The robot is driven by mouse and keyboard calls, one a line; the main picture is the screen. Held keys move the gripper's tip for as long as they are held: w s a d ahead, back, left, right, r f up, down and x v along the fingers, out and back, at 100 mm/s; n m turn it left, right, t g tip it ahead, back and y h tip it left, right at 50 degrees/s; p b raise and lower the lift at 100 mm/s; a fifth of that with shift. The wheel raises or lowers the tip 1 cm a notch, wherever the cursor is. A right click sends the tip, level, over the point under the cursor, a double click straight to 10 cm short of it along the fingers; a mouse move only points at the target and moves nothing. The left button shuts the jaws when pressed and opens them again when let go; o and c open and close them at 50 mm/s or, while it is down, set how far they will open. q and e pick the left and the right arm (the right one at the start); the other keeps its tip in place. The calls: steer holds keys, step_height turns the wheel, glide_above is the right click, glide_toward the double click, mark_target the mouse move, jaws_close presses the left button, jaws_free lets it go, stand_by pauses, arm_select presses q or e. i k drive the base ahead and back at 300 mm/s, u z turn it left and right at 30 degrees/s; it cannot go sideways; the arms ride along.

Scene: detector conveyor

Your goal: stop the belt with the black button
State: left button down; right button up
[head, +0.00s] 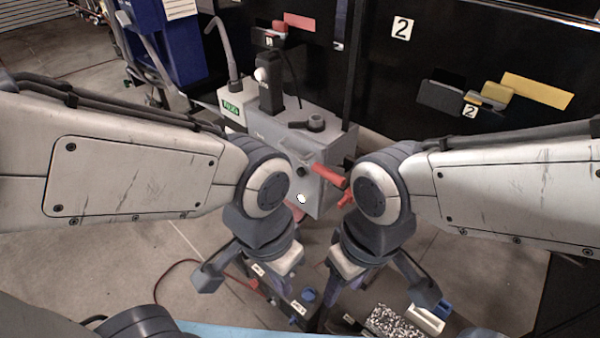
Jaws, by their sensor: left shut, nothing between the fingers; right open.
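A grey control box (283,140) stands ahead of me at the centre. On its front face are a small black round button (302,172) and a white button (301,198) below it. My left gripper (287,288) is shut and empty, pointing down in front of and below the box. My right gripper (350,284) is open and points down to the right of the left one; its fingertips are small and partly hidden by the wrist. Both grippers are apart from the black button. I cannot make out the belt clearly.
Red cylinders (330,175) stick out at the box's right side, close to my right wrist. Below lie a speckled block (382,320) and a white tray (425,318). A red cable (175,272) lies on the floor.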

mark_target(301, 171)
steer(key=k, duration=1.3)
steer(key=z, duration=0.65)
steer(key=i, duration=1.3)
steer(key=u, duration=0.15)
